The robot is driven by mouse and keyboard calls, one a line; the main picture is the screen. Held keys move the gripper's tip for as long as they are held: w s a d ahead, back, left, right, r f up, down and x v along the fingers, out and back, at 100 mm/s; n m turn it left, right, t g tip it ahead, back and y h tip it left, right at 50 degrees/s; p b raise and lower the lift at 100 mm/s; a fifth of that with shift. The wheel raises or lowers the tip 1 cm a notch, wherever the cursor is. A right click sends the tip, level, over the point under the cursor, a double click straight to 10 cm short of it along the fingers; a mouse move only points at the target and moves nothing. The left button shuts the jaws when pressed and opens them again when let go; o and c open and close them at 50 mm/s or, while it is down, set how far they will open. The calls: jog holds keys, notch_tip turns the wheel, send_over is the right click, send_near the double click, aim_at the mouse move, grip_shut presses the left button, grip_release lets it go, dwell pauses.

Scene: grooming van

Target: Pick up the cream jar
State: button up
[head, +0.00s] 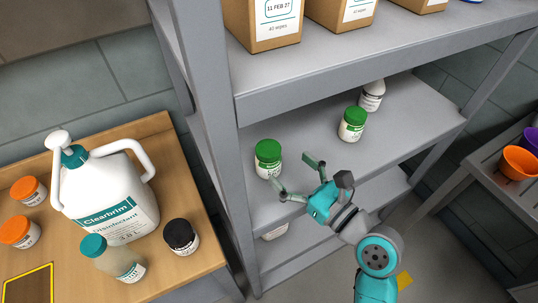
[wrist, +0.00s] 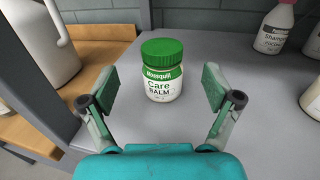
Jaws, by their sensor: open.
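A white jar with a green lid (head: 268,158) stands upright on the grey middle shelf, near the left post. In the wrist view this jar (wrist: 162,72) is centred ahead, and its label reads "Care BALM". A second green-lidded jar (head: 352,124) stands farther right on the same shelf; its label is too small to read. No label that I can read says cream. My gripper (head: 291,176) is open and empty, its fingers pointing at the nearer jar. In the wrist view the fingers frame the jar left and right, with gaps on both sides; I see no contact.
A white pump bottle (head: 372,95) stands behind the farther jar. Cardboard boxes (head: 265,22) sit on the shelf above. The shelf post (head: 205,110) is close on the left. A wooden table (head: 185,262) holds a large disinfectant jug (head: 105,195) and several small jars.

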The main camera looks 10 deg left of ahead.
aim_at(277, 157)
jog(key=x, duration=0.8)
jog(key=shift+w+d+f, duration=0.1)
jog(key=shift+f, duration=0.2)
jog(key=c, duration=1.4)
